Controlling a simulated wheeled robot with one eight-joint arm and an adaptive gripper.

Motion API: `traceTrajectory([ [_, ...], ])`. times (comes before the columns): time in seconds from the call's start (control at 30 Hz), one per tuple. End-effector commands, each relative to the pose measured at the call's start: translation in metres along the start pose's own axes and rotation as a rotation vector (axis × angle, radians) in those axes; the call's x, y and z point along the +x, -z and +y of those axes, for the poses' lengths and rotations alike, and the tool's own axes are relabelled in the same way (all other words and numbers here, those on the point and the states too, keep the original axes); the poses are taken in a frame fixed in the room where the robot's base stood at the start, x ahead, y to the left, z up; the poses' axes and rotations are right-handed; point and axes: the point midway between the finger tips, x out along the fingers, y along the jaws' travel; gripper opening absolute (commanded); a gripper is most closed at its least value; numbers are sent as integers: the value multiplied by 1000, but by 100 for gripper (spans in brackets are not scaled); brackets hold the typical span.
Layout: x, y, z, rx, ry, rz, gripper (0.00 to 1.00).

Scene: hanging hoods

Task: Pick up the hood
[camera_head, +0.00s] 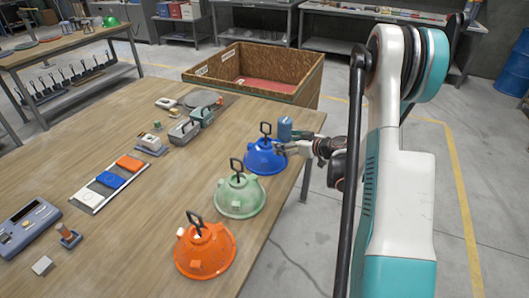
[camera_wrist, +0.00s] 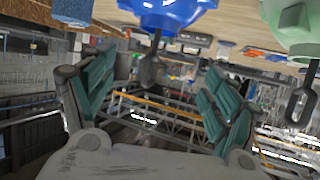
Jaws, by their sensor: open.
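Three dome-shaped hoods with black loop handles stand in a row along the table's right side. The blue hood (camera_head: 265,158) is farthest, the pale green hood (camera_head: 238,198) is in the middle, and the orange hood (camera_head: 204,254) is nearest. My gripper (camera_head: 284,147) is at the right side of the blue hood, near its handle. In the wrist view, which is upside down, my gripper (camera_wrist: 157,70) is open. The blue hood (camera_wrist: 168,12) and its handle (camera_wrist: 151,68) appear between the teal fingers. I cannot tell whether they touch. The green hood (camera_wrist: 296,25) is at the right.
A blue cylinder (camera_head: 285,128) stands right behind the blue hood; it also shows in the wrist view (camera_wrist: 72,12). A brown open bin (camera_head: 222,78) stands beyond the table (camera_head: 135,237). Grey toolboxes (camera_head: 184,131) and colored blocks (camera_head: 111,180) lie left.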

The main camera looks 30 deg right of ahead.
Motion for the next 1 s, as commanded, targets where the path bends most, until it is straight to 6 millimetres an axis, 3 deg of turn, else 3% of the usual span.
traceTrajectory([
  [0.4, 71, -1, 0, -2, 2, 0, 80],
  [0.77, 94, -2, 3, -2, 1, 1, 80],
  [1.0, 128, -4, 8, -3, 2, 0, 80],
])
